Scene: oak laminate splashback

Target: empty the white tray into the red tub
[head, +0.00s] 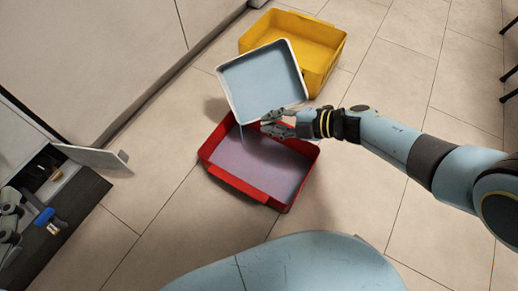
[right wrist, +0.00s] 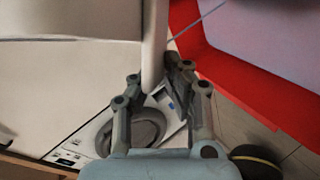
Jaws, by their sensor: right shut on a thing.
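The white tray (head: 288,107) is up in the air over the back part of the red tub, tilted, with a flat pale blue inside that looks like liquid. A thin pale streak runs down from its near left corner towards the tub. My right gripper (head: 268,123) is shut on the tray's near rim; the right wrist view shows the white rim (right wrist: 154,45) between the fingers (right wrist: 152,85). The red tub (head: 245,186) stands on the floor below, its inside pale lilac, perhaps liquid; the tray hides its back left part.
A yellow tub (head: 328,70) stands just behind the tray. A washing machine (right wrist: 90,150) shows in the right wrist view. Tiled floor right of the tubs is free.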

